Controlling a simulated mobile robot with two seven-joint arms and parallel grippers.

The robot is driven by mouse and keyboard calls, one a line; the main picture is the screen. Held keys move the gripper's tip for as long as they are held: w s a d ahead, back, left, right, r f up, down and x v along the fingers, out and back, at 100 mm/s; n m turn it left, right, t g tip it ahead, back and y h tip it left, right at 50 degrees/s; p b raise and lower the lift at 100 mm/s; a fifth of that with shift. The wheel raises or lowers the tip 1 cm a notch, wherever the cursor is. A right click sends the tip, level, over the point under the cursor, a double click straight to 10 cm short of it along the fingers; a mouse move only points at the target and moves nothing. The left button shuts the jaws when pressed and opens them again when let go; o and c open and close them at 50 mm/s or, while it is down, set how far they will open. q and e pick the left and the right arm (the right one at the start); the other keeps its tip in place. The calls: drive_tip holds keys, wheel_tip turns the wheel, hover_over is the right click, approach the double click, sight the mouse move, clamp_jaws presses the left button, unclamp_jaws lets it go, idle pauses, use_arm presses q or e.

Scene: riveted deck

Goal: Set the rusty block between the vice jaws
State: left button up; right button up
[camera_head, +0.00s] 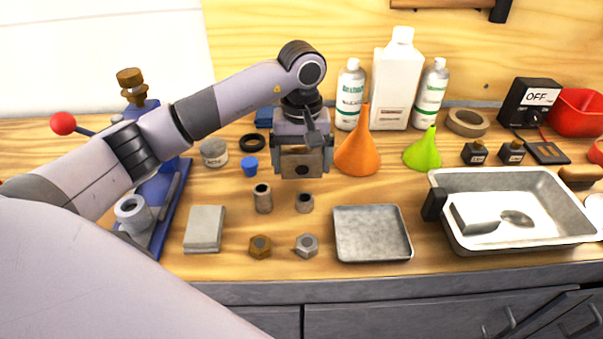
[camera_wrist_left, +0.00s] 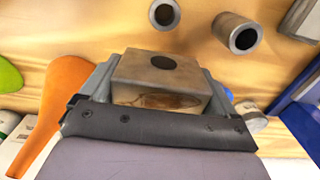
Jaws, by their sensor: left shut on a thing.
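The rusty block (camera_head: 301,165) is a brown-grey cube with a dark round hole in one face. My left gripper (camera_head: 302,168) is shut on it, with a finger on each side; the block also fills the middle of the left wrist view (camera_wrist_left: 160,78). I cannot tell whether it touches the bench. A blue tool (camera_head: 172,212) with a red ball handle stands at the left, partly hidden by my left arm. I cannot make out vice jaws for certain; a small blue piece (camera_head: 263,117) shows behind the gripper. My right gripper is not in view.
Two metal sleeves (camera_head: 263,198) and two nuts (camera_head: 260,246) stand in front of the gripper. A grey tray (camera_head: 372,252) and large metal pan (camera_head: 560,180) lie to the right.

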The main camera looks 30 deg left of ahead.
sight(302, 176)
use_arm(q)
wheel_tip(302, 176, down, 4)
idle(0.4)
drive_tip(key=shift+f, duration=0.2)
drive_tip(key=o, duration=1.1)
drive_tip(key=shift+r, duration=0.15)
